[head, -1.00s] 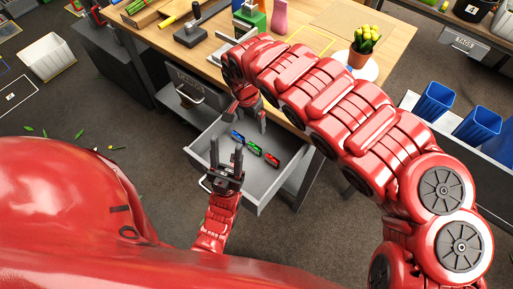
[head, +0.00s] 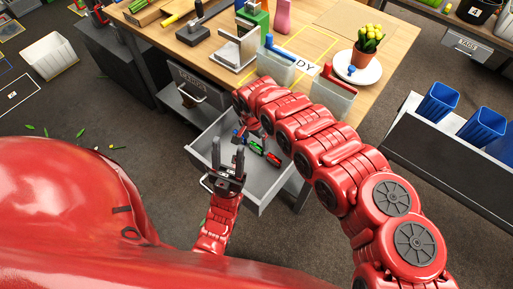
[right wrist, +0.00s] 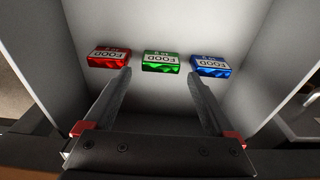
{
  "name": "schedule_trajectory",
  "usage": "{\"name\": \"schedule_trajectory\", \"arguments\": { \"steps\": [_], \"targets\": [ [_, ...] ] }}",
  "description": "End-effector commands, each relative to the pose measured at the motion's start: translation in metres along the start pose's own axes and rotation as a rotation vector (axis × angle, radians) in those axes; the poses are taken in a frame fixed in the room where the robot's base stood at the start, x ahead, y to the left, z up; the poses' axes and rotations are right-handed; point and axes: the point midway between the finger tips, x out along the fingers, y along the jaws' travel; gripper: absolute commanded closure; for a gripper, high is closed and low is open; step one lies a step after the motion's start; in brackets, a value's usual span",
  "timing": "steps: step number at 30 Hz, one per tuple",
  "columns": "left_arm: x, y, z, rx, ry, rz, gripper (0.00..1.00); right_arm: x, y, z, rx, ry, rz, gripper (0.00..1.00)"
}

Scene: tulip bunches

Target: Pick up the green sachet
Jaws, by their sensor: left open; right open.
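The green sachet (right wrist: 160,62) lies on the floor of the open grey drawer (right wrist: 245,62), between the red sachet (right wrist: 108,57) and the blue sachet (right wrist: 210,66). The green sachet also shows in the head view (head: 256,147), partly hidden by my right gripper. My right gripper (right wrist: 160,76) is open and empty over the drawer. In its wrist view the green sachet appears between the two fingertips and a little beyond them. My left gripper (head: 228,157) is open and empty, fingers up, near the drawer's front edge.
The drawer walls close in around the sachets. The wooden table (head: 395,40) above carries clear holders (head: 275,68), a potted yellow plant (head: 367,42) on a white plate and a grey stand. Blue bins (head: 438,102) stand at the right.

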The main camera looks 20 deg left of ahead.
Motion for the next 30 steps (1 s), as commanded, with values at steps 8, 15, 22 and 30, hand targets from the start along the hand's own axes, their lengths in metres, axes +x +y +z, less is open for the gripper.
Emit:
{"name": "schedule_trajectory", "arguments": {
  "steps": [8,15,22,30],
  "targets": [
    [-0.006,0.0,0.001,0.0,0.0,0.0,0.5,0.033,-0.003,0.001,0.002,-0.001,-0.004,0.1],
    [-0.006,0.0,0.001,0.0,0.0,0.0,0.5,0.036,-0.001,-0.001,0.0,0.001,-0.001,0.1],
    [-0.006,0.0,0.001,0.0,0.0,0.0,0.5,0.036,-0.001,-0.001,0.001,0.001,-0.001,0.37],
    [-0.006,0.0,0.001,0.0,0.0,0.0,0.5,0.036,-0.001,-0.001,0.001,0.001,-0.001,0.78]
  ]
}}
